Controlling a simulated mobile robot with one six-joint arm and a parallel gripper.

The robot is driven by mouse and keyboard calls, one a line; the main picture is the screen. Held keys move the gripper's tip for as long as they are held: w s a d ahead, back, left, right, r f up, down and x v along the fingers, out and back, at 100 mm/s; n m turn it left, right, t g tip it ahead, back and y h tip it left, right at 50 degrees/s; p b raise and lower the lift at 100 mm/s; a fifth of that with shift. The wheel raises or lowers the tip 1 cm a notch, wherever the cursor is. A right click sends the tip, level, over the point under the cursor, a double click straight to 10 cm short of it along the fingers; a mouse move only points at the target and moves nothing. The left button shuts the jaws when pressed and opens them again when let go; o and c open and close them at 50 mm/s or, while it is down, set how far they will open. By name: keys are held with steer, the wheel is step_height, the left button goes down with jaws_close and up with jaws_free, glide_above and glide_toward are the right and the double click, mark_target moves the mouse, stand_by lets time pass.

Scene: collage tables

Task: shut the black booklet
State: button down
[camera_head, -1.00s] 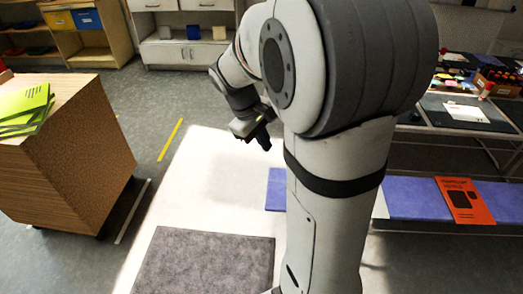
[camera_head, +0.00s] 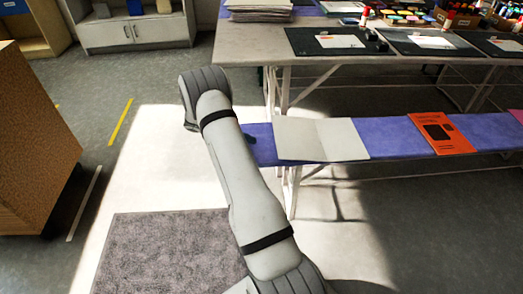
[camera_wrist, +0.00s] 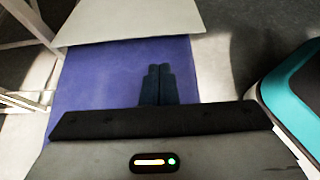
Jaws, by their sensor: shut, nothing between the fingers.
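An open booklet (camera_head: 320,138) lies flat on the purple bench in the head view, its pale pages spread and a fold line down the middle. No black cover shows clearly. Its near part (camera_wrist: 130,20) fills the top of the wrist view. My gripper (camera_wrist: 158,68) is shut and empty over the bare purple bench, apart from the booklet in the picture, just short of its edge. In the head view my gripper is mostly hidden behind my arm, left of the booklet.
The purple bench (camera_head: 385,136) runs right, with an orange booklet (camera_head: 440,133) on it. Behind stands a table (camera_head: 240,48) with black mats (camera_head: 325,41), papers and art supplies. A wooden cabinet (camera_head: 30,150) stands left. A grey mat (camera_head: 165,250) lies on the floor.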

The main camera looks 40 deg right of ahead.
mark_target(271, 153)
steer(key=b+x, duration=0.2)
steer(key=x, duration=0.7)
steer(key=shift+s+d, duration=0.2)
steer(key=shift+d, duration=0.05)
